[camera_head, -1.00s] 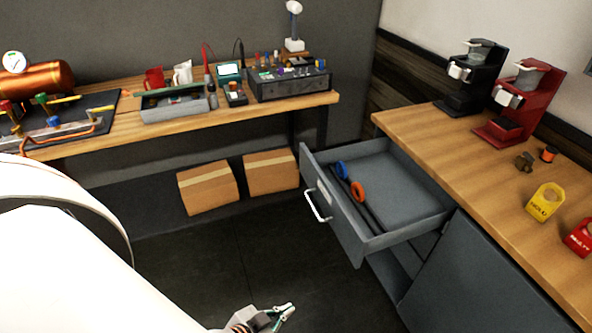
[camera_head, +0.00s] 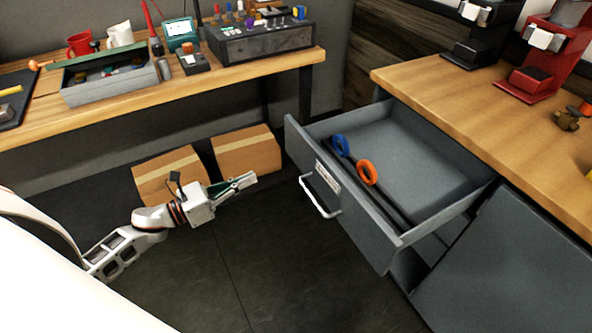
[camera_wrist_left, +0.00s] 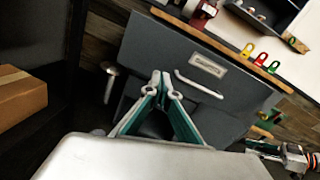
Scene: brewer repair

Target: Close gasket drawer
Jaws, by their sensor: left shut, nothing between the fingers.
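The grey gasket drawer (camera_head: 372,226) stands pulled out from under the wooden counter in the head view. Its white handle (camera_head: 321,200) and a label are on the front panel. A blue ring (camera_head: 340,144) and an orange ring (camera_head: 367,172) lie inside by a dark divider. My left gripper (camera_head: 254,179) is shut and empty, left of the handle and apart from it. In the left wrist view its fingertips (camera_wrist_left: 160,76) point at the drawer front (camera_wrist_left: 155,42), with the handle (camera_wrist_left: 198,84) to their right. Part of my right gripper (camera_wrist_left: 262,148) shows at the lower right, its jaws unclear.
The wooden counter (camera_head: 450,85) above the drawer holds a black and a red brewer (camera_head: 535,62). A workbench (camera_head: 200,85) with tools stands at the back left. Two cardboard boxes (camera_head: 246,152) sit below it. The dark floor before the drawer is clear.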

